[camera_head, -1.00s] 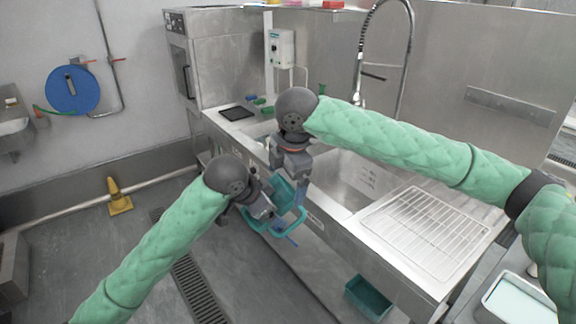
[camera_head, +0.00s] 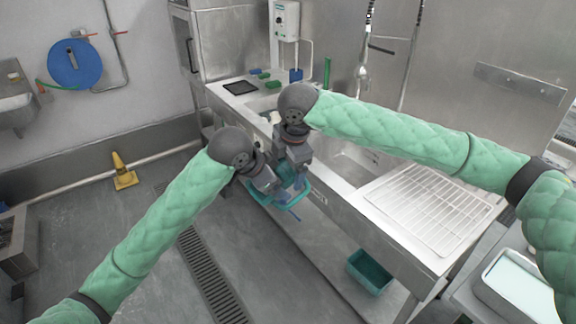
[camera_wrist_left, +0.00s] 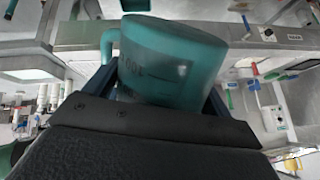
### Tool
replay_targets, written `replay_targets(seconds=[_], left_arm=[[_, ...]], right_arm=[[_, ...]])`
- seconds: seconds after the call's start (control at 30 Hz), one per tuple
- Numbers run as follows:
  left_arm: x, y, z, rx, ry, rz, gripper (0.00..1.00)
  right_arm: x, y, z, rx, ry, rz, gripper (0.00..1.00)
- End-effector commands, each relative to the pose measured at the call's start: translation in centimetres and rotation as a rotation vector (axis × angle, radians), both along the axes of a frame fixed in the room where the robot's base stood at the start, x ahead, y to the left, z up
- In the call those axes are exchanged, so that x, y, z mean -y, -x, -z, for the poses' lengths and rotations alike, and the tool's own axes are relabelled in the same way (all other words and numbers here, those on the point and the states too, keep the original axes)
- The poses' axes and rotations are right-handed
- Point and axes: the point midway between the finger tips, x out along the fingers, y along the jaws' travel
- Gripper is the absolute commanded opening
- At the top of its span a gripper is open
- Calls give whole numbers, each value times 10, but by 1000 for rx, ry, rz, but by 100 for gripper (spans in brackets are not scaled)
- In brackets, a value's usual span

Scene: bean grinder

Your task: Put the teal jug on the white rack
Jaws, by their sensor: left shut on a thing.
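The teal jug (camera_head: 297,192) is in front of the sink's front edge in the head view, partly hidden by my grippers. In the left wrist view the jug (camera_wrist_left: 170,62) fills the space between the blue fingers of my left gripper (camera_wrist_left: 160,92), with its handle at the upper left. My left gripper (camera_head: 275,188) is shut on the jug. My right gripper (camera_head: 297,172) points down close above the jug; its fingers overlap the jug, and I cannot tell if they are open or shut. The white rack (camera_head: 425,207) lies empty on the steel drainboard at the right.
The sink basin (camera_head: 348,172) lies between the grippers and the rack, under my right arm. A tall faucet (camera_head: 363,75) stands behind it. A teal bin (camera_head: 369,271) sits below the counter. A white-topped tray (camera_head: 518,285) is at the lower right.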

Motion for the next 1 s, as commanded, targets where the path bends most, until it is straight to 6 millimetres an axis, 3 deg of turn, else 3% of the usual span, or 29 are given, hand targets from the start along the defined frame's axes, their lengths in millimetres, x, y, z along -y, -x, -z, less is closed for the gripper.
replay_targets(seconds=[0.03,0.1,0.47,1.0], left_arm=[[0,0,0,0,0,1,87],[0,0,0,0,0,1,100],[-1,3,-5,0,1,3,100],[-38,43,-78,3,-1,-1,100]], right_arm=[[0,0,0,1,-1,0,62],[0,0,0,1,-1,0,62],[0,-1,-1,2,-1,1,61],[0,0,0,1,-1,0,61]])
